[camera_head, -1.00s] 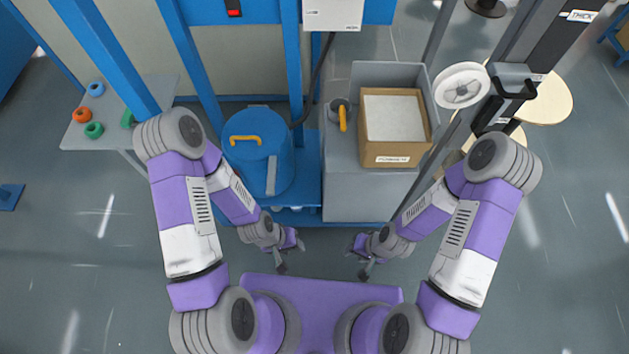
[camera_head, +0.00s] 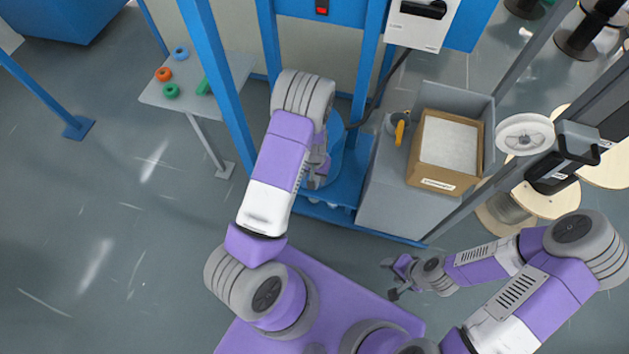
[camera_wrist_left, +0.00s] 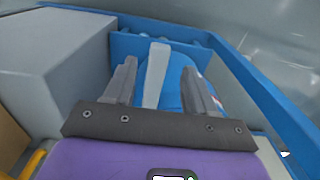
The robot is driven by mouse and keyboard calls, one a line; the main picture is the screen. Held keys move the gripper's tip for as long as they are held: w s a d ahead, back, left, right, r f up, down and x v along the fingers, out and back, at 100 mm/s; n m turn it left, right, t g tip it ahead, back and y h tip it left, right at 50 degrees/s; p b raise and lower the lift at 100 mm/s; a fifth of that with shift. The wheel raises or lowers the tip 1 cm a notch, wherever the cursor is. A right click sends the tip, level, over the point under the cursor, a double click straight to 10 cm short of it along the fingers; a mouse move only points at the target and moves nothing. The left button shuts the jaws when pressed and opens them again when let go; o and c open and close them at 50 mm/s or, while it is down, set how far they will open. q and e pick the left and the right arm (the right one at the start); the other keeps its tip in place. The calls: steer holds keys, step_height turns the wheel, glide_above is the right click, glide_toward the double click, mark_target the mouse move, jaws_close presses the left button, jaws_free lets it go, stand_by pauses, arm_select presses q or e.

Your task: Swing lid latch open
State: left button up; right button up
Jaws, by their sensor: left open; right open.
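The blue drum (camera_head: 337,150) stands on the blue frame, mostly hidden behind my left arm in the head view. Its lid and yellow handle are hidden there. In the left wrist view, the light grey latch (camera_wrist_left: 156,78) runs upright along the drum (camera_wrist_left: 177,80). My left gripper (camera_wrist_left: 159,66) is open, with one finger on each side of the latch in the picture. I cannot tell whether either finger touches it. My right gripper (camera_head: 390,279) is open and empty, low in front of the grey cabinet.
A grey cabinet (camera_head: 385,195) stands right of the drum, with an open cardboard box (camera_head: 433,179) and a yellow-handled cup (camera_head: 397,127) on top. Blue frame posts (camera_head: 215,75) rise left of the drum. A small table (camera_head: 211,94) with coloured rings stands further left.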

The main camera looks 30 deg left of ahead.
arm_select(q)
step_height(320, 180, down, 4)
steer(key=shift+f+b, duration=0.1)
steer(key=shift+b, duration=0.3)
jaws_close()
